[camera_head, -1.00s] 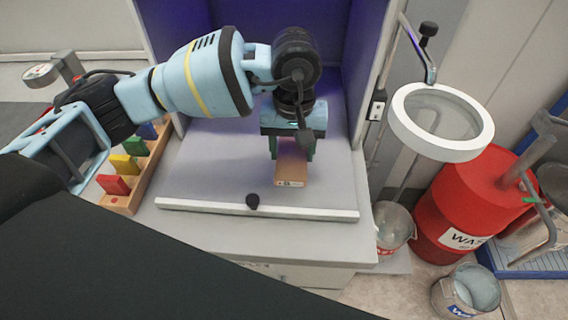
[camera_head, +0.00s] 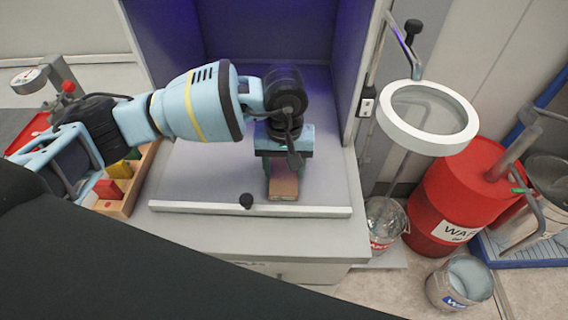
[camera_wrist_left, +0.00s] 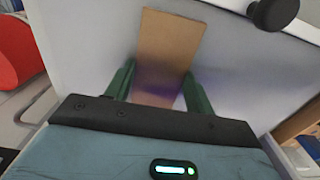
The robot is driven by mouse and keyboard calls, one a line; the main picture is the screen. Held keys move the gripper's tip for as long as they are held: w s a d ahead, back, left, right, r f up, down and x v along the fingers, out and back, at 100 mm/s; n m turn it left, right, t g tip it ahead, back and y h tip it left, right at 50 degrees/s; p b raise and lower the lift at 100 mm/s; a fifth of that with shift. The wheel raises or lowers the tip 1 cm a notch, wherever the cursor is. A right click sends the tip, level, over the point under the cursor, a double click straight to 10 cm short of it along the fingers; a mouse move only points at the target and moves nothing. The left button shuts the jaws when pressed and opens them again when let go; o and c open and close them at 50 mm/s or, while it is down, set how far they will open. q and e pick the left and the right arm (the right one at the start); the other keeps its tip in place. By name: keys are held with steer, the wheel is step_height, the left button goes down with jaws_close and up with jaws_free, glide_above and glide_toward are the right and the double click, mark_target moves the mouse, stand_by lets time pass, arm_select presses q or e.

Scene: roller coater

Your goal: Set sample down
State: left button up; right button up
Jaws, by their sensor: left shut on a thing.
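The sample is a flat brown panel (camera_head: 284,188) at the floor of the booth, just behind its front lip. My left gripper (camera_head: 283,170) points down over the booth floor and is shut on the panel's rear part. In the left wrist view the panel (camera_wrist_left: 169,48) lies between the two green fingers (camera_wrist_left: 158,88) and sticks out past them. I cannot tell whether the panel touches the floor. My right gripper is not in view.
The booth's front lip (camera_head: 320,211) has a black knob (camera_head: 246,201). A wooden rack (camera_head: 136,183) with coloured blocks stands left, partly behind my arm. A ring lamp (camera_head: 384,112), red waste drum (camera_head: 455,195) and buckets are right. The booth floor beside the panel is clear.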

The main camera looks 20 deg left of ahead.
mark_target(284, 170)
arm_select(q)
steer(key=shift+f, duration=0.2)
steer(key=o, duration=1)
steer(key=shift+r, duration=0.1)
step_height(284, 170, up, 12)
steer(key=shift+r, duration=0.15)
